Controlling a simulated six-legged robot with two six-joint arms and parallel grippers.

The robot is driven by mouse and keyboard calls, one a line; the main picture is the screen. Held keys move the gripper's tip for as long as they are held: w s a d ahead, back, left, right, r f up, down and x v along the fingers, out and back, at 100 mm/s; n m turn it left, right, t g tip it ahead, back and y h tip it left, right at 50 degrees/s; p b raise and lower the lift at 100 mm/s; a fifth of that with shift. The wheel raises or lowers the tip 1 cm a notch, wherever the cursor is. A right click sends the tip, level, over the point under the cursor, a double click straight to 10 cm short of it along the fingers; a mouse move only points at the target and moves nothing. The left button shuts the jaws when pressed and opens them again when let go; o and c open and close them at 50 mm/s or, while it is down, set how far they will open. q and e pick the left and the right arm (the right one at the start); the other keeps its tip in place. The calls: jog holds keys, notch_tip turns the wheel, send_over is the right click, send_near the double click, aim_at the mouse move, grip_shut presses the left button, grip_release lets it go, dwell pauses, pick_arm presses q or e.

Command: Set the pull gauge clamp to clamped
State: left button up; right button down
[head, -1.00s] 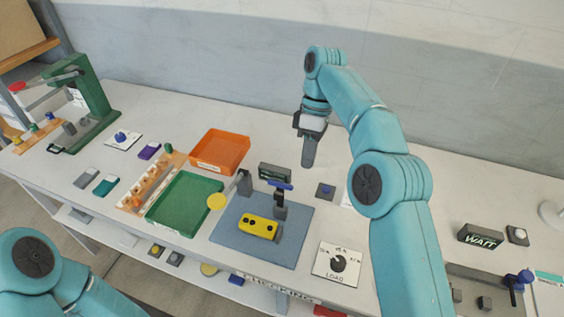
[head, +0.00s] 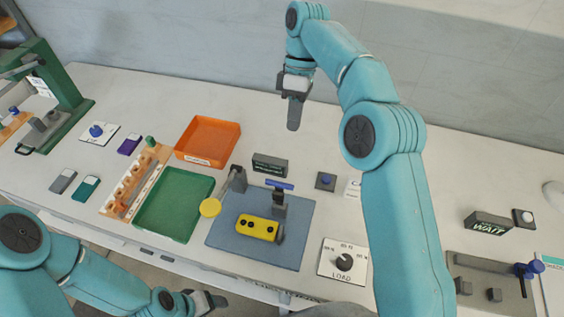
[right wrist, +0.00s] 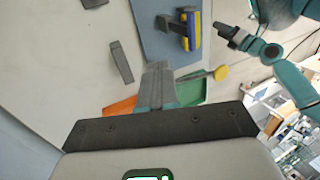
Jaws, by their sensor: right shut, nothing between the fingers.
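The blue mat (head: 222,232) carries a yellow block (head: 257,228) with dark holes. Behind the block, a grey clamp post (head: 279,203) has a blue handle (head: 280,185) lying about level across its top. I take this to be the pull gauge clamp; whether it grips anything is unclear. A grey post with a yellow disc (head: 210,207) stands at the mat's left edge. My right gripper (head: 294,122) is shut and empty, pointing down behind the mat, apart from the clamp. It also shows in the right wrist view (right wrist: 157,85). My left gripper (head: 208,302) is low at the front; its finger gap is unclear.
A green tray (head: 150,225) and an orange tray (head: 230,140) lie left of the mat. A dark display (head: 270,163) stands behind it. A load dial (head: 344,262) is at its right. Another fixture with a blue knob (head: 537,266) stands far right.

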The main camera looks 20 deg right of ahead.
jog(key=b, duration=0.1)
send_near(279, 196)
jog(key=w+d+f, duration=0.3)
jog(key=w+f, duration=0.1)
jog(key=f, duration=0.1)
jog(key=s+a, duration=0.2)
jog(key=s, duration=0.1)
jog(key=shift+s, duration=0.15)
